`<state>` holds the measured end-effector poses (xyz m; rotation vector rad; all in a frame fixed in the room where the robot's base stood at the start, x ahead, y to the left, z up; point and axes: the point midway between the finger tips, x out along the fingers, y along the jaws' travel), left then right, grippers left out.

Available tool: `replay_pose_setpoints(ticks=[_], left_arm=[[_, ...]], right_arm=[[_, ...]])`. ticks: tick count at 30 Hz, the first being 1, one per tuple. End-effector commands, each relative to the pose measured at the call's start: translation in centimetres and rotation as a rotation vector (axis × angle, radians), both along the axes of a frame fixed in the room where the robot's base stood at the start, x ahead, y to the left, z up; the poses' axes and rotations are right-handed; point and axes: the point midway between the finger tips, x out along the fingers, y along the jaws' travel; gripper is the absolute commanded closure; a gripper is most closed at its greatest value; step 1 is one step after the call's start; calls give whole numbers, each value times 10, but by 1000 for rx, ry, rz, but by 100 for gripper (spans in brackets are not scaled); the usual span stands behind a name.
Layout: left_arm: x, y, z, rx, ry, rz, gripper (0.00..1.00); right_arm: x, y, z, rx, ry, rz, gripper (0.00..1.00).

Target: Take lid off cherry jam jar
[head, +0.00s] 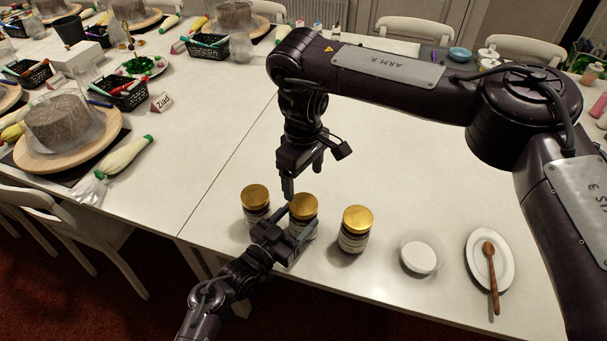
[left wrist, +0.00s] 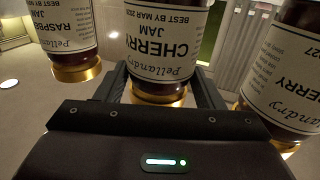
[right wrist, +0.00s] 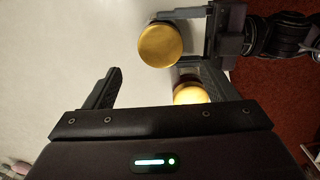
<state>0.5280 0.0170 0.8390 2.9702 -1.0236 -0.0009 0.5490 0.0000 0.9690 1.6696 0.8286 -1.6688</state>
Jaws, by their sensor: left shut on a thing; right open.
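Three dark jars with gold lids stand in a row near the table's front edge. My left gripper (head: 295,222) is shut on the middle jar (head: 302,206) below its lid. In the upside-down left wrist view this jar (left wrist: 160,45) reads "CHERRY JAM" and stands between the fingers. Its lid is on. My right gripper (head: 302,183) is open and empty, pointing down above and behind the left and middle jars. In the right wrist view, one gold lid (right wrist: 160,45) is ahead of its fingers, and another (right wrist: 190,93) is partly hidden by the right finger.
The left jar (head: 256,196) and right jar (head: 355,229) flank the held one closely. A white dish (head: 419,257) and a plate (head: 472,268) with a wooden spoon are right.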

Motion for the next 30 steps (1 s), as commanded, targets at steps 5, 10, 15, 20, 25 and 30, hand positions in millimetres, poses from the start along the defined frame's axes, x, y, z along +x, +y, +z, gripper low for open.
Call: replay_pose_setpoints(ticks=[5,10,15,20,25,30], left_arm=[[0,0,0,0,0,1,100],[0,0,0,0,0,1,100],[0,0,0,0,0,1,100],[0,0,0,0,0,1,100],[0,0,0,-1,-1,1,100],[0,0,0,-1,-1,1,100]], right_arm=[[0,0,-7,0,4,-60,21],[-1,-1,-31,-1,6,-62,21],[-1,-1,-57,-3,3,-59,21],[0,-1,-74,-2,3,-59,21],[0,-1,-80,-1,2,-59,21],[0,-1,-80,0,1,-58,21]])
